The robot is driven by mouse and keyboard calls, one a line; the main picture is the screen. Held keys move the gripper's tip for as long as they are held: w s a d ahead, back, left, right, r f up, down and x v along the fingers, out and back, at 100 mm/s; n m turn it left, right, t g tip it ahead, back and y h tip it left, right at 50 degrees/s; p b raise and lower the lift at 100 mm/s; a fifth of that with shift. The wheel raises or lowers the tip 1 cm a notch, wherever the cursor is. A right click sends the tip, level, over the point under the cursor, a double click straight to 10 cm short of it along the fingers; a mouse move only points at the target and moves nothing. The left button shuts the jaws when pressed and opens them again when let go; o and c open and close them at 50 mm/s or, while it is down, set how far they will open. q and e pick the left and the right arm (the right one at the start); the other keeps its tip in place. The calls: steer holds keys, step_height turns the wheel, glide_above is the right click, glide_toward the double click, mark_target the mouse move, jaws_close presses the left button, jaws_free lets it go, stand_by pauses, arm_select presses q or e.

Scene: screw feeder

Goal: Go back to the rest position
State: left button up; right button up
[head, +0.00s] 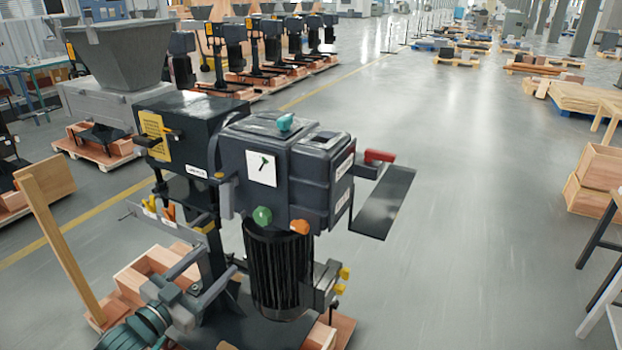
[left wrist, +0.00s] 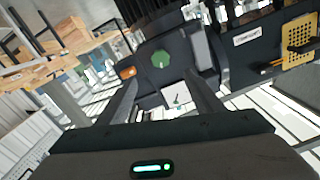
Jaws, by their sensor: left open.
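My left gripper (head: 218,262) is at the lower left of the head view, low in front of a dark machine (head: 300,185). It is open, with nothing seen between its fingers. In the left wrist view the two fingers (left wrist: 163,92) stand apart, pointing toward the machine's dark housing. A green knob (head: 262,215) and an orange knob (head: 300,227) sit on the housing. The green knob (left wrist: 161,59) also shows beyond the fingers in the left wrist view. The fingers' exact distance from the machine is hard to tell. My right gripper is not in view.
A ribbed black motor (head: 278,270) hangs under the housing. A wooden post (head: 58,245) and an open wooden box (head: 150,270) stand at the left. A dark flat plate (head: 384,203) juts out at the right.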

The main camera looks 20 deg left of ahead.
arm_select(q)
steer(key=s+a+f+n+g+y, duration=0.1)
steer(key=a+f+g, duration=0.15)
steer(key=f, duration=1.05)
steer(key=s+a+f+n+g+y, duration=0.2)
steer(key=a+f, duration=0.1)
steer(key=f, duration=1)
steer(key=s+d+f+g, duration=0.2)
steer(key=s+f, duration=0.2)
steer(key=f, duration=0.5)
steer(key=s+d+f+g, duration=0.15)
steer(key=s+f, duration=0.25)
steer(key=f, duration=0.6)
steer(key=s+d+f+g+b, duration=0.1)
steer(key=s+d+f+g, duration=0.1)
steer(key=s+d+f, duration=0.5)
steer(key=s+d+f+g, duration=0.3)
steer(key=s+f, duration=0.6)
steer(key=f, duration=0.2)
steer(key=s+d+f+g, duration=0.1)
steer(key=s+d+f, duration=0.1)
steer(key=s, duration=0.3)
steer(key=s+d+f+m+g+h, duration=0.1)
steer(key=s+d+f, duration=0.2)
steer(key=s+d, duration=0.2)
steer(key=s+d+f+g, duration=0.2)
steer(key=s+d+f, duration=0.1)
steer(key=s, duration=0.4)
steer(key=shift+d+h, duration=0.25)
steer(key=shift+h, duration=0.15)
